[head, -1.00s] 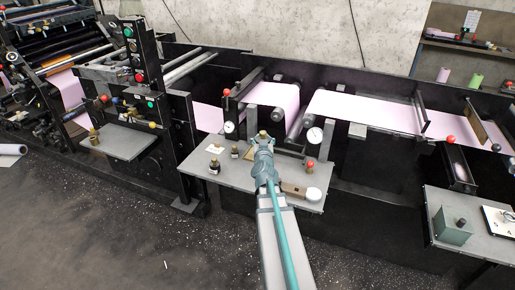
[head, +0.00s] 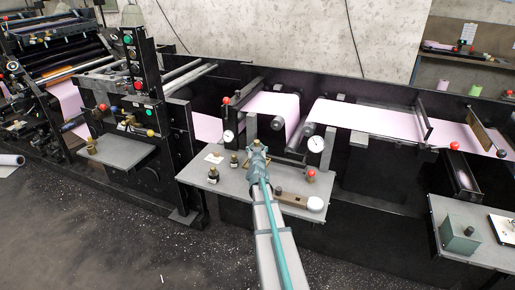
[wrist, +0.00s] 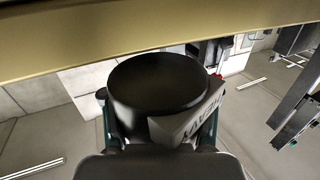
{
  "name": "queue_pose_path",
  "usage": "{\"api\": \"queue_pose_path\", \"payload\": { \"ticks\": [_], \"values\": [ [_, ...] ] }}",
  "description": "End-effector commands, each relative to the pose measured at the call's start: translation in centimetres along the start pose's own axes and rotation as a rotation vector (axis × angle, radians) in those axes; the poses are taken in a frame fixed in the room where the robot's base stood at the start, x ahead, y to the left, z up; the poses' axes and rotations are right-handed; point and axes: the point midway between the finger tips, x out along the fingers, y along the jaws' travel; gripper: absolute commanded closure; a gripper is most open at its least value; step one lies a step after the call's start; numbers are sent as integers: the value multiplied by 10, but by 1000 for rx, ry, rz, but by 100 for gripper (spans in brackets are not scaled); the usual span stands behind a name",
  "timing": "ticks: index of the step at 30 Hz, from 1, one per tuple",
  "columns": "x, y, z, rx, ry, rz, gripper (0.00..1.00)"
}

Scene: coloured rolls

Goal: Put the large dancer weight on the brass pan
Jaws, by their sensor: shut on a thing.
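My gripper (head: 257,152) is shut on a wide black cylinder (wrist: 155,85), which looks like the large dancer weight. In the wrist view it sits between the two fingers, with a pale lettered tag at its right. In the head view my gripper is over the back of the grey middle shelf (head: 232,183), and my arm hides what lies under it. A brass-coloured band (wrist: 150,28) crosses the top of the wrist view; I cannot tell whether it is the brass pan. No pan shows clearly in the head view.
Small dark weights (head: 213,175) and a white card (head: 214,157) lie left of my arm. A wooden block (head: 292,199), a white round thing (head: 316,204) and a red-topped piece (head: 311,177) are at right. Dial gauges (head: 316,144) and rollers stand behind.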

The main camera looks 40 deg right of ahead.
Motion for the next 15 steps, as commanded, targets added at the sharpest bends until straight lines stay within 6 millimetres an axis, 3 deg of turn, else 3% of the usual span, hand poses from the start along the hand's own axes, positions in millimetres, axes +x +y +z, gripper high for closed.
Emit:
{"api": "queue_pose_path", "payload": {
  "ticks": [6,15],
  "values": [
    [11,-1,13,-1,5,2,100],
    [10,-1,37,-1,5,2,100]
  ]
}}
